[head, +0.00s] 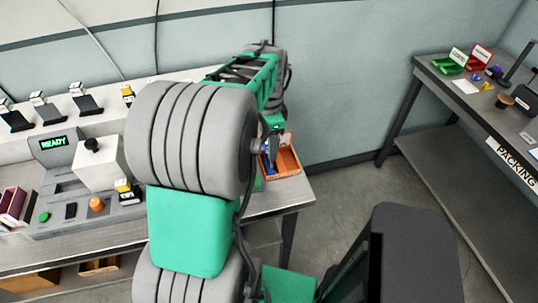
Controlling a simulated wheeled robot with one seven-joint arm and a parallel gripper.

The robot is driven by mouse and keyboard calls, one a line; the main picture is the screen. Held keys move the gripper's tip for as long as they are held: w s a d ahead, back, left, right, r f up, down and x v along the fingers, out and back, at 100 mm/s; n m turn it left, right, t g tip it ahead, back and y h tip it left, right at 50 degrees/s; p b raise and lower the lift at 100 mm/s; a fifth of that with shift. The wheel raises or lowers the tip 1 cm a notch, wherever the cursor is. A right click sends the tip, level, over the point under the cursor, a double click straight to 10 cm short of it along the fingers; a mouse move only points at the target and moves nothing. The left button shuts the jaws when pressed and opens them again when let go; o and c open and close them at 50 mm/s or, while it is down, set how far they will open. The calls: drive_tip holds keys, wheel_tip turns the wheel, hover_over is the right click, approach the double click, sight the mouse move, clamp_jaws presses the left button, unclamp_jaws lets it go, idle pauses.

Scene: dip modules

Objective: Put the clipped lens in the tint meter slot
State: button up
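A grey console with a lit green READY display (54,142) stands on the bench at left and looks like the tint meter. Dark recesses show on its top, but I cannot tell which is the slot. My gripper (271,150) points down at an orange tray (288,160) at the bench's right end. My arm covers most of it, so its fingers do not show clearly. A small blue thing (267,170) shows at the tray's left side, beside the gripper. I cannot make out the clipped lens or whether anything is held.
A white block with a black knob (98,165) and an orange knob (96,204) stand on the console. Several dark tilted stands (86,103) line the back. A PACKING table (450,110) with small trays stands at right, across open floor. My arm hides the bench's middle.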

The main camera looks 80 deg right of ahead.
clamp_jaws()
idle(0.6)
